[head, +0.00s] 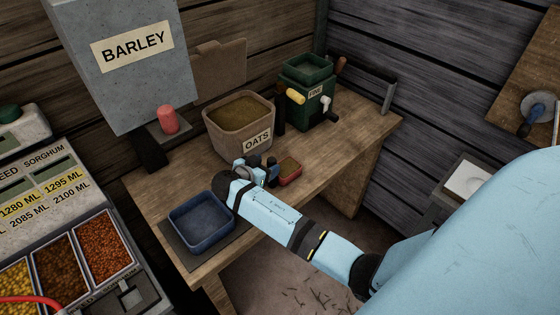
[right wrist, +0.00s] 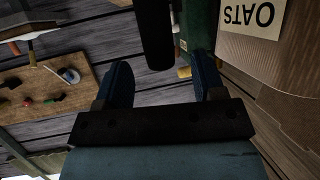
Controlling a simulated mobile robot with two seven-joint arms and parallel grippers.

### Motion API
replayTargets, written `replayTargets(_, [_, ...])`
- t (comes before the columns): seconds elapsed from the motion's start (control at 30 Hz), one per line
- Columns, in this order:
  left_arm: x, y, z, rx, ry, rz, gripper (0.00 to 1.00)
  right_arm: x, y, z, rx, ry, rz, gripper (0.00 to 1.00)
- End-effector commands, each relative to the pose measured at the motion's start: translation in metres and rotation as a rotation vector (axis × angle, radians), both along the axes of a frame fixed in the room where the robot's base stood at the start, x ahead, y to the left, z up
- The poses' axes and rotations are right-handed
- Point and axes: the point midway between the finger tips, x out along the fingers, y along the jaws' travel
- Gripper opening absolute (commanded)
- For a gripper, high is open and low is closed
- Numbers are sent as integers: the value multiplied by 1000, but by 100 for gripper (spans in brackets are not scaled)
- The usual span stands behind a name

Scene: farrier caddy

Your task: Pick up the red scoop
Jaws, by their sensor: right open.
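The red scoop (head: 290,179) lies on the wooden table as a small red open box with brownish stuff inside, in front of the oats bin (head: 225,142). My right gripper (head: 270,168) is close by its left side, and is open. In the right wrist view the two blue fingers (right wrist: 162,85) are spread apart. A black bar (right wrist: 153,38) reaches between them without visibly touching either; it may be the scoop's handle, but I cannot tell. The scoop's red body does not show in that view. My left gripper is not in view.
A green mill (head: 318,105) stands behind the scoop. A blue tray (head: 203,243) sits at the table's front left, beside my right forearm. The barley dispenser (head: 120,85) with a pink-red knob (head: 168,119) is back left. Some table right of the scoop is clear.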

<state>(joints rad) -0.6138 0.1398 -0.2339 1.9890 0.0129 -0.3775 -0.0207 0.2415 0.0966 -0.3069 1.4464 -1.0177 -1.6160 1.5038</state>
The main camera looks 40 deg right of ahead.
Motion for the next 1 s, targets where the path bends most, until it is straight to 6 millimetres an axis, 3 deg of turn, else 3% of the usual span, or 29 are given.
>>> replayTargets(0.1, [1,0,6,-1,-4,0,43,4,-14,-5,-2,1,-1,63])
replayTargets(0.33, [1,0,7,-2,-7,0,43,5,-16,-7,0,-1,0,63])
replayTargets(0.6, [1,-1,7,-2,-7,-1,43,4,-16,-7,0,-1,0,1])
replayTargets(1.0, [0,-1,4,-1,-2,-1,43,5,-15,2,1,-4,-1,0])
